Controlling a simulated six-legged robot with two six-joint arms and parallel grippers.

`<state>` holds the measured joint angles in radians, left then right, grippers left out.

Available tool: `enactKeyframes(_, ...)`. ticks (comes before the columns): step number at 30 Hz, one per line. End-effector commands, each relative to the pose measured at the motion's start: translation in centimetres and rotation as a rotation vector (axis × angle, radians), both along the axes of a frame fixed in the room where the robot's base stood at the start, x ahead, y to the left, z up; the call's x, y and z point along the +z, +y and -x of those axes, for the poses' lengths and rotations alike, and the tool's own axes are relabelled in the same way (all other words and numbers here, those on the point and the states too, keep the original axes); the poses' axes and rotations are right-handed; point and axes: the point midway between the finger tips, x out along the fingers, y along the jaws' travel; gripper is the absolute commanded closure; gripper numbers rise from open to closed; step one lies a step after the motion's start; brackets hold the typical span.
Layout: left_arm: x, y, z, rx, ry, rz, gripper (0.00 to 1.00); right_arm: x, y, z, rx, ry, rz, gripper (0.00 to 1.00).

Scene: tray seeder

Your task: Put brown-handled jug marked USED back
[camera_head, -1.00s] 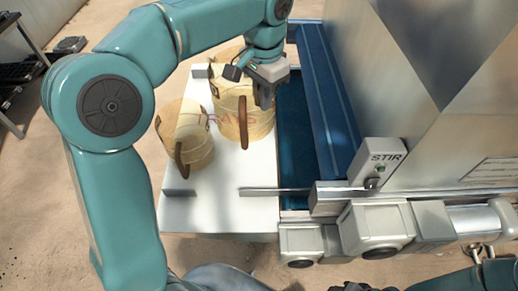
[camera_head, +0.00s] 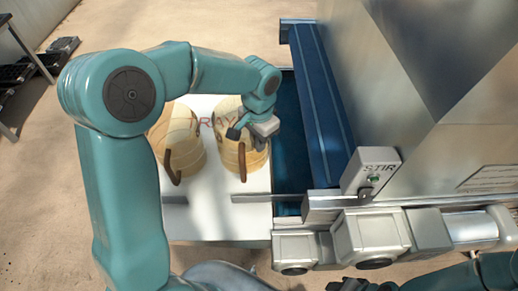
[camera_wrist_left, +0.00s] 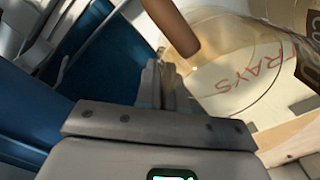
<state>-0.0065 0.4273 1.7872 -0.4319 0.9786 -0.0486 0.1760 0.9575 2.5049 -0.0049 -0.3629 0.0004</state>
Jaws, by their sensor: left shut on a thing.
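Two pale, see-through jugs with brown handles stand side by side over the white board (camera_head: 215,222). My left gripper (camera_head: 258,143) is shut at the right-hand jug (camera_head: 229,150), on its upper right side by the handle. In the left wrist view my fingers (camera_wrist_left: 165,88) are together beside this jug (camera_wrist_left: 235,65) and its brown handle (camera_wrist_left: 174,27). The exact grip point is unclear. The left-hand jug (camera_head: 184,140) stands free. I cannot read USED on either jug. At the bottom edge, dark parts of my right arm show, too cut off to read its gripper.
The board carries red TRAYS lettering and small grey upright plates. A blue trough (camera_head: 289,160) runs along its right side. Beyond it stand the metal machine and a grey STIR box (camera_head: 371,172). Bare board lies in front of the jugs.

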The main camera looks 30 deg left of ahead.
Motion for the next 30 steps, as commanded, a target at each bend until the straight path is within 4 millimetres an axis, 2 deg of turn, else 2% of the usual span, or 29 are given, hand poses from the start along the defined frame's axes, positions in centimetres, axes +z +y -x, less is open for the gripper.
enactKeyframes(9, -4.2, 0.0, -0.3, 0.0, 0.002, 0.0, 1.0, 0.3, 0.0, 0.0, 0.0, 0.0, 0.0, 0.57)
enactKeyframes(22, -5.1, 0.0, -0.4, 0.0, -0.002, 0.001, 1.0, -0.2, 0.0, 0.0, 0.0, 0.0, 0.0, 0.57)
enactKeyframes(24, -4.9, 0.0, -0.3, 0.0, -0.001, 0.0, 0.73, 0.0, 0.0, 0.0, 0.0, 0.0, 0.0, 0.57)
enactKeyframes(25, -4.9, 0.0, -0.3, 0.0, -0.001, 0.0, 0.67, 0.0, 0.0, 0.0, 0.0, 0.0, 0.0, 0.57)
enactKeyframes(30, -4.9, 0.0, -0.3, 0.0, -0.001, 0.0, 0.67, 0.0, 0.0, 0.0, 0.0, 0.0, 0.0, 0.57)
